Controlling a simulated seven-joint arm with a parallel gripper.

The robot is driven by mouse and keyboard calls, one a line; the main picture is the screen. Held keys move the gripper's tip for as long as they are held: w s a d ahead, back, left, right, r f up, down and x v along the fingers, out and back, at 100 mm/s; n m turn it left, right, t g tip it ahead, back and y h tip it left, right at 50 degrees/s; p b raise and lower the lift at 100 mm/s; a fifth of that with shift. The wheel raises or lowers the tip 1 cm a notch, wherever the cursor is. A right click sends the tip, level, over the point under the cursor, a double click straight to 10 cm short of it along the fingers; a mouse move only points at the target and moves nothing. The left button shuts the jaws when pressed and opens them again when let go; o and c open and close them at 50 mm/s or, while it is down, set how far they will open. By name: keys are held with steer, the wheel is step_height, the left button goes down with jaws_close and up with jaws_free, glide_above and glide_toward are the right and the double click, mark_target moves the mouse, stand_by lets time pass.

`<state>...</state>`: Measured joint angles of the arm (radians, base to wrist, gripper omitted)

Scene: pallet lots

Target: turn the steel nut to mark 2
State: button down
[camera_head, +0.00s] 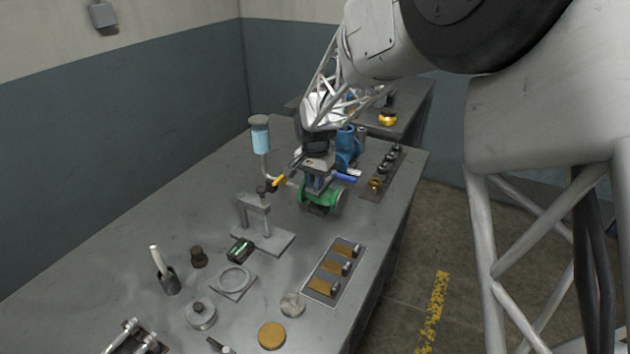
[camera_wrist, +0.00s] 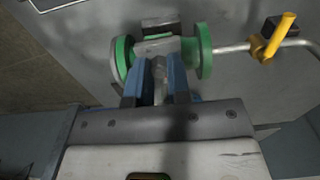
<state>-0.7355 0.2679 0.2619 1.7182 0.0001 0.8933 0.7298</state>
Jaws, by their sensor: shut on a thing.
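A green flanged valve body (camera_head: 318,199) stands on the bench below my gripper (camera_head: 315,186); its green flanges (camera_wrist: 204,50) also show in the wrist view. My gripper (camera_wrist: 157,72) points down at the top of the valve, with its two blue fingers close together. It is shut on a grey metal piece (camera_wrist: 159,82), which looks like the steel nut and is mostly hidden between the fingers. No mark 2 can be read in either view.
A yellow-handled pipe valve (camera_head: 278,181) sits left of the green body, below a light-blue cup (camera_head: 260,138). A blue part (camera_head: 347,146) stands behind. A rack of knobs (camera_head: 380,172) is on the right. A press stand (camera_head: 262,237) and brass-tab plate (camera_head: 333,270) lie in front.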

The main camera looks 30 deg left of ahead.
steer(key=shift+n, duration=0.4)
steer(key=n, duration=0.3)
steer(key=shift+n, duration=1.9)
steer(key=c, duration=1.1)
jaws_free()
steer(key=shift+o, duration=0.2)
steer(key=shift+r, duration=3.95)
